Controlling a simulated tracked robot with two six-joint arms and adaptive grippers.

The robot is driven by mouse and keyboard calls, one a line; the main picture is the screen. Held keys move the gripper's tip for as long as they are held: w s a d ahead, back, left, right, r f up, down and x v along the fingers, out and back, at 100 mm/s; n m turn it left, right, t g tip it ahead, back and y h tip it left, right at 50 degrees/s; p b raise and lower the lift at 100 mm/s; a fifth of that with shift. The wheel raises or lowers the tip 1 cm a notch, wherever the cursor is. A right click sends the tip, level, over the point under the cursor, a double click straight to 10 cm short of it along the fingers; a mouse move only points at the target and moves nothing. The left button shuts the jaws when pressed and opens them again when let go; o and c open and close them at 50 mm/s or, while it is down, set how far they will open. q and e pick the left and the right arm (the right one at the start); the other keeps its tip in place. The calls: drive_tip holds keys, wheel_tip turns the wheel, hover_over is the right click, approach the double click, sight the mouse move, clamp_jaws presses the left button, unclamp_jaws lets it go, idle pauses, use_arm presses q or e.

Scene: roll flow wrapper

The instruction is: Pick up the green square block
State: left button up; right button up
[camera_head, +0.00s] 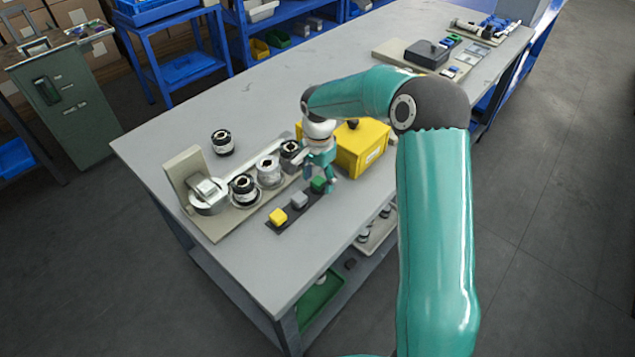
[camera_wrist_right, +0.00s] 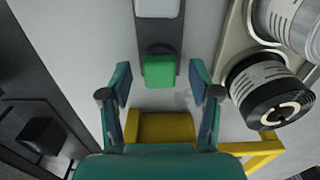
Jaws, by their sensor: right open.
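The green block (camera_head: 318,184) stands at the far end of a dark strip (camera_head: 283,224) on the grey table, in line with a grey block (camera_head: 299,201) and a yellow block (camera_head: 278,216). In the right wrist view the green block (camera_wrist_right: 159,71) lies ahead, between the lines of the two fingers. My right gripper (camera_head: 330,182) is right beside and above the green block. It also shows in the right wrist view (camera_wrist_right: 159,85), open, with a finger on each side and a gap to the block. My left gripper is not in view.
A yellow box (camera_head: 361,148) stands close behind the right gripper. A beige fixture (camera_head: 222,232) with several black and silver rolls is left of the strip. One black roll (camera_head: 222,142) stands alone. The table is clear toward the front edge.

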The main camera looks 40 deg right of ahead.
drive_tip(key=c, duration=1)
drive_tip(key=shift+o, duration=0.2)
drive_tip(key=shift+r, duration=0.15)
